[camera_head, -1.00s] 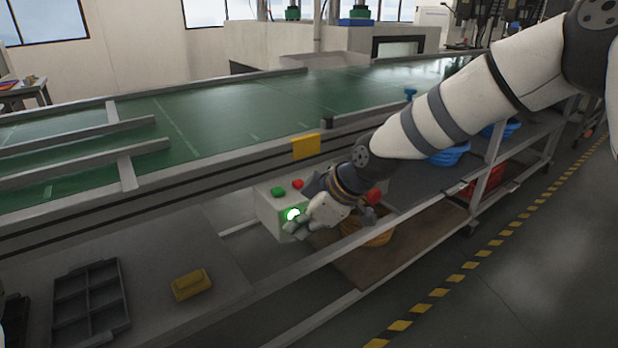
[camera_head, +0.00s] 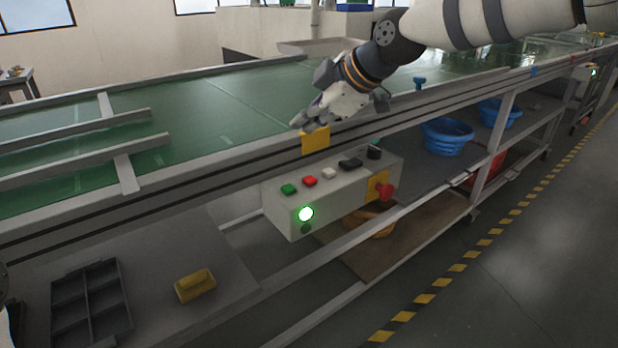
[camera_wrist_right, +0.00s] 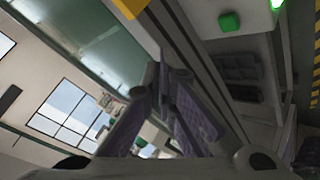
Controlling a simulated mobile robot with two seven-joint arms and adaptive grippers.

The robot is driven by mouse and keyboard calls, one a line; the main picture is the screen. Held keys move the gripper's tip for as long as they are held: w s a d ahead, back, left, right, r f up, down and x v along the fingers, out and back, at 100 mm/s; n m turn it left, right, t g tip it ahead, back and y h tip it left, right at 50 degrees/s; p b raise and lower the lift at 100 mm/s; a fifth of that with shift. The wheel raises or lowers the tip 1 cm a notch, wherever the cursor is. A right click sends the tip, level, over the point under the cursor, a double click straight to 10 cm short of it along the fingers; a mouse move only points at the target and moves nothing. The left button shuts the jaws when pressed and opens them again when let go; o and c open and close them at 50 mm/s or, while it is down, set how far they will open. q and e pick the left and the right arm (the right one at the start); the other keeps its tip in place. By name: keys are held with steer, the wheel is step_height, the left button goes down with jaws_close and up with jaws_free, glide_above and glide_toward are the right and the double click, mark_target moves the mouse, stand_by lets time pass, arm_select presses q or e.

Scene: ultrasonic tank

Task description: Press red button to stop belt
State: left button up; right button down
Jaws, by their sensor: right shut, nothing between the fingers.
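The control box (camera_head: 290,215) hangs under the belt's near side. On its top sit a green button (camera_head: 289,189), a red button (camera_head: 310,181), a white button (camera_head: 329,173) and dark switches. A red mushroom knob (camera_head: 386,192) on a yellow plate is at its right end. A round light (camera_head: 306,214) on its front glows green. My right gripper (camera_head: 306,123) is shut and empty above the belt's near edge, higher than the box and apart from the red button. In the wrist view its fingers (camera_wrist_right: 160,88) are together, and the green button (camera_wrist_right: 229,22) shows at the top.
The green conveyor belt (camera_head: 225,120) runs across behind the rail. A yellow tag (camera_head: 315,141) is on the rail near my fingers. Blue baskets (camera_head: 447,137) stand on the shelf at right. A black tray (camera_head: 90,305) and a yellow block (camera_head: 195,285) lie at lower left.

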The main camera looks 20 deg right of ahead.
steer(key=b, duration=0.1)
glide_above(307, 180)
step_height(307, 180, down, 7)
steer(key=shift+f, duration=0.2)
arm_select(q)
steer(key=shift+s+f+g, duration=0.4)
steer(key=shift+s+f, duration=0.5)
arm_select(e)
steer(key=shift+f, duration=0.65)
steer(key=shift+f, duration=0.4)
steer(key=shift+s+f, duration=0.1)
steer(key=shift+f, duration=0.35)
stand_by(0.6)
arm_select(q)
steer(key=shift+w+r, duration=0.3)
steer(key=shift+r, duration=0.05)
arm_select(e)
steer(key=shift+r, duration=0.85)
